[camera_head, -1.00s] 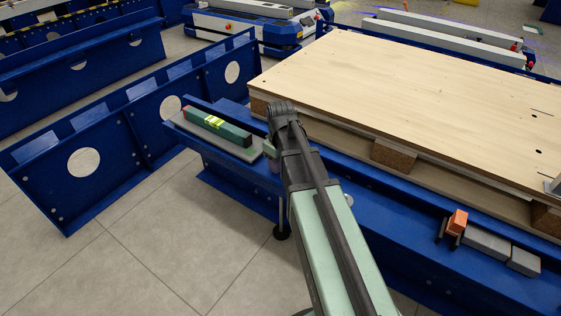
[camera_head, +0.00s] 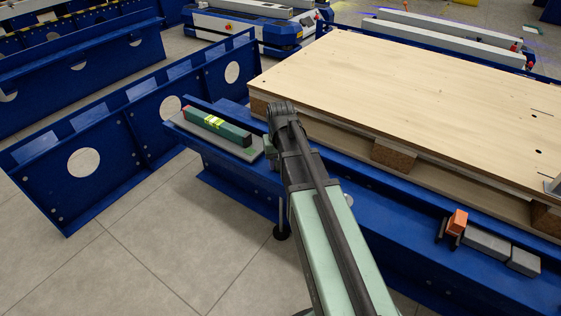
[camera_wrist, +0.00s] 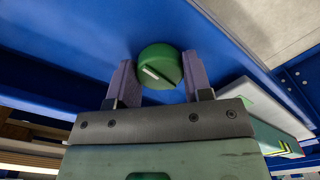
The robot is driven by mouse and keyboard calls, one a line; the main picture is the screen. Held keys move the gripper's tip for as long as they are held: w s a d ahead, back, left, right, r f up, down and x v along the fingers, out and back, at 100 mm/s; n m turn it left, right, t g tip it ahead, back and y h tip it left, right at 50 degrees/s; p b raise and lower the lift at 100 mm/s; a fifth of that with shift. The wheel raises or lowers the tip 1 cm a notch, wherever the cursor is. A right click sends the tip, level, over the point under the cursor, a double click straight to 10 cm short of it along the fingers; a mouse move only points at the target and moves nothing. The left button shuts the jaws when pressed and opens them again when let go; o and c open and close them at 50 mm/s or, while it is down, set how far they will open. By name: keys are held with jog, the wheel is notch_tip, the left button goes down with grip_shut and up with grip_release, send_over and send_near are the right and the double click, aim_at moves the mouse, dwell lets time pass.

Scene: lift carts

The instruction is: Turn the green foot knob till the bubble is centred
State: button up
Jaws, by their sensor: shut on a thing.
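The round green foot knob (camera_wrist: 166,58) with a white index mark shows in the wrist view, under a blue beam. My gripper (camera_wrist: 160,72) is shut on it, one purple-grey finger on each side. The mark slants from upper left to lower right. In the head view my arm hides the knob. The green spirit level (camera_head: 222,127) with a yellow-green vial (camera_head: 213,122) lies on a grey plate (camera_head: 245,153) at the left end of the blue beam. The bubble is too small to make out. Part of the level also shows in the wrist view (camera_wrist: 272,135).
A wooden board (camera_head: 420,95) lies on the blue frame to the right of my arm. An orange block (camera_head: 457,221) and grey blocks (camera_head: 486,243) sit on the beam at the lower right. A blue side rail (camera_head: 118,150) with round holes stands left. Tiled floor lies between.

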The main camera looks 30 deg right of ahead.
dwell(0.5)
jog(key=o, duration=0.9)
notch_tip(320, 180, up, 11)
jog(key=p, duration=1)
jog(key=shift+f+p, duration=0.1)
jog(key=shift+p, duration=0.3)
